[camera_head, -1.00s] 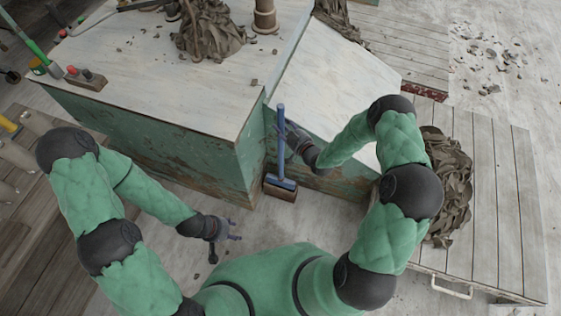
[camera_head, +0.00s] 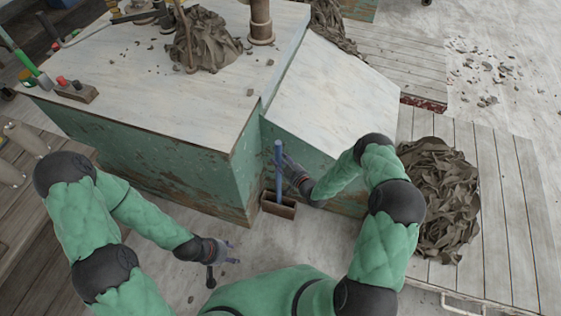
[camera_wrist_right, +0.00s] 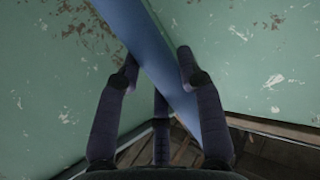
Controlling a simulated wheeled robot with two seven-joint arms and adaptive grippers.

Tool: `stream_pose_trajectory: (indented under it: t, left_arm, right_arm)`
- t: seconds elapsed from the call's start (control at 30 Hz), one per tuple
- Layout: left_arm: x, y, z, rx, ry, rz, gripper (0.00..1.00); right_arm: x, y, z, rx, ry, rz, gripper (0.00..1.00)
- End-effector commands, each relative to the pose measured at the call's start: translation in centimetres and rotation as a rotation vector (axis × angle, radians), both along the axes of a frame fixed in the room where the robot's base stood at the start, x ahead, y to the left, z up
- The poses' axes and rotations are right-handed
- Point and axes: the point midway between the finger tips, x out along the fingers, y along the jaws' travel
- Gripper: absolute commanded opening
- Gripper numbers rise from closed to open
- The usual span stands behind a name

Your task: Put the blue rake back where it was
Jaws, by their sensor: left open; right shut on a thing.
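The blue rake (camera_head: 278,160) stands nearly upright in front of the green cabinet corner. Its lower end goes into a small brown open-topped box (camera_head: 280,211) on the floor; the rake's head is hidden there, and I cannot tell whether it touches the bottom. My right gripper (camera_head: 286,170) is shut on the handle. In the right wrist view the blue handle (camera_wrist_right: 155,55) runs between the fingers of that gripper (camera_wrist_right: 158,72). My left gripper (camera_head: 228,252) is open and empty, low over the floor, left of the box.
A green cabinet (camera_head: 170,160) with a pale top stands behind, with a sloped pale panel (camera_head: 335,95) at its right. Clay trimmings (camera_head: 205,40) lie heaped on the top, and another heap (camera_head: 440,195) lies on planks at the right. Floor around the box is clear.

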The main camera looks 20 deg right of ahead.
Motion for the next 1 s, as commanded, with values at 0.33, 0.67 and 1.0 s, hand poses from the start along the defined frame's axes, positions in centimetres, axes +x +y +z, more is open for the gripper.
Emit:
stream_pose_trajectory:
  t: [0.33, 0.67, 1.0]
  left_arm:
    - [0.0, 0.0, 0.0, 0.000, 0.000, 0.000, 0.51]
    - [0.0, 0.0, 0.0, 0.000, 0.000, 0.000, 0.51]
    - [0.0, 0.0, 0.8, 0.000, 0.000, 0.000, 0.51]
  right_arm:
    - [0.1, -0.1, -0.1, -0.002, -0.005, 0.000, 0.05]
    - [0.1, 0.0, -0.2, -0.001, -0.003, 0.000, 0.61]
    - [-1.6, -0.8, 0.5, -0.001, 0.002, -0.002, 0.61]
